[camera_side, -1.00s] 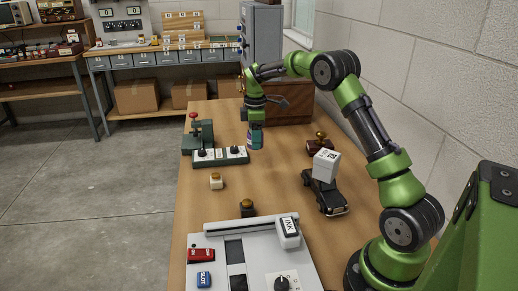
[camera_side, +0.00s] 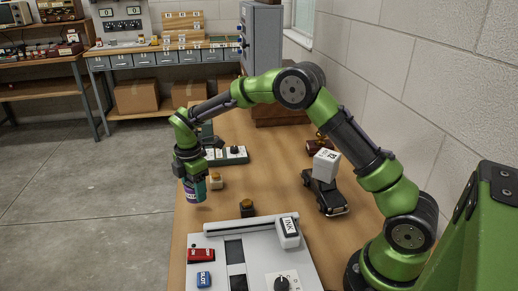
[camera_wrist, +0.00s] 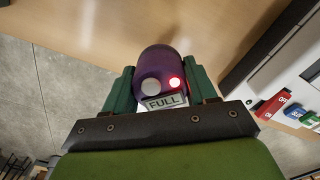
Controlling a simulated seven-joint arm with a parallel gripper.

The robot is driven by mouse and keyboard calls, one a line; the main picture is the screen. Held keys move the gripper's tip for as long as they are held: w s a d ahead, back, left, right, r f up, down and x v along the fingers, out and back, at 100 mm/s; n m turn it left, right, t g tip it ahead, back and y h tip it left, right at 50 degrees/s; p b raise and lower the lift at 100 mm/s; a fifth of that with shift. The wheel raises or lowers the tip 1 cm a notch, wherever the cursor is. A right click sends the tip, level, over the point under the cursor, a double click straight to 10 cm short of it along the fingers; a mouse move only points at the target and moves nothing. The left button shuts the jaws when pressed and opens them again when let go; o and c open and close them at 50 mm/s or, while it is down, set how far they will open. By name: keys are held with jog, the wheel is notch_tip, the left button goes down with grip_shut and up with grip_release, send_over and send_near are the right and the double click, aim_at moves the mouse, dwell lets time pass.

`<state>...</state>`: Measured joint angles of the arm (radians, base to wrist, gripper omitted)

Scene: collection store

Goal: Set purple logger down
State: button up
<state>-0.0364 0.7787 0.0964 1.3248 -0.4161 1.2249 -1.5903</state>
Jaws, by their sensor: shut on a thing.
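The purple logger (camera_wrist: 165,62) is a rounded purple body between my gripper's fingers in the wrist view. Its face shows a pale round spot, a lit red light and a label reading FULL. My gripper (camera_wrist: 162,85) is shut on it, one green finger on each side. In the side view, my gripper (camera_side: 192,180) points down at the table's left edge with the logger (camera_side: 194,192) beneath it. Whether the logger's underside touches the table cannot be told.
The wooden table (camera_side: 265,180) has clear room in its middle. A small yellow-topped button (camera_side: 216,180) is close right of the logger. A grey machine (camera_side: 215,258) with an INK block (camera_side: 288,231) is in front. A black toy truck (camera_side: 325,192) carrying a white block (camera_side: 326,164) stands right.

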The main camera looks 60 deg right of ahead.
jog(key=shift+f, duration=2.2)
jog(key=shift+f, duration=0.15)
jog(key=o, duration=1.1)
